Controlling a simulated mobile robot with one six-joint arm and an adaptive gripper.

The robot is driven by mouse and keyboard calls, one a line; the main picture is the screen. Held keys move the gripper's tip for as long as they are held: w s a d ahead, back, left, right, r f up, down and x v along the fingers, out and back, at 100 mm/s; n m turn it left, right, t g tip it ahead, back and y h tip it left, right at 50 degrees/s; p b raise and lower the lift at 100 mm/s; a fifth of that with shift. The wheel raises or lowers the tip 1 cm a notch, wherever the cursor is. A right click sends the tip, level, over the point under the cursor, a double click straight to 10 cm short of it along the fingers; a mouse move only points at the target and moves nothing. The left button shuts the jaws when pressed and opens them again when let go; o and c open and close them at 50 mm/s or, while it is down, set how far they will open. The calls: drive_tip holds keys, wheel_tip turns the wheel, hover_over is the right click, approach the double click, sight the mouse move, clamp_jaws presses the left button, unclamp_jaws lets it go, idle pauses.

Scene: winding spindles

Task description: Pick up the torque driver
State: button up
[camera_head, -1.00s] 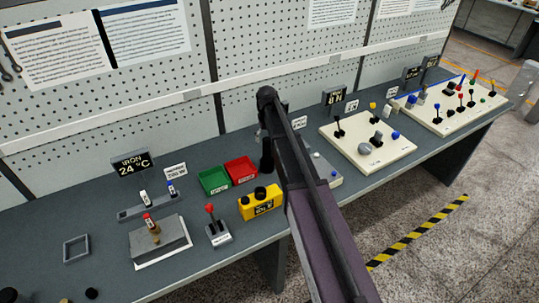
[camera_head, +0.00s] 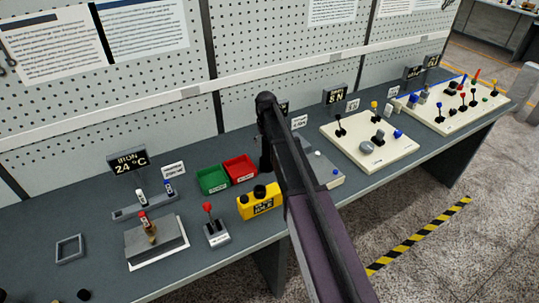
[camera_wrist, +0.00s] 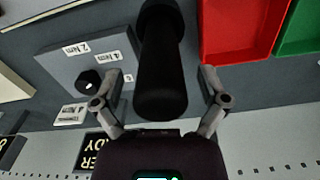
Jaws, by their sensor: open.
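The torque driver, seen as a thick black cylinder (camera_wrist: 162,95), fills the middle of the wrist view. My gripper (camera_wrist: 161,74) is open, with one finger on each side of the cylinder. Dark gaps show between the fingers and the cylinder, so it is not clamped. In the head view a dark upright shape (camera_head: 265,155) stands at the end of my arm; my arm hides much of this spot, and I cannot tell driver from gripper there.
A grey torque panel (camera_wrist: 75,60) with a black knob is beside the cylinder. Red (camera_head: 240,168) and green (camera_head: 212,180) bins and a yellow box (camera_head: 260,202) stand left of my arm. A cream panel (camera_head: 368,142) with knobs is to the right.

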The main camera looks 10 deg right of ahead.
drive_tip(key=shift+f+b, duration=0.4)
drive_tip(key=shift+f, duration=0.25)
clamp_jaws()
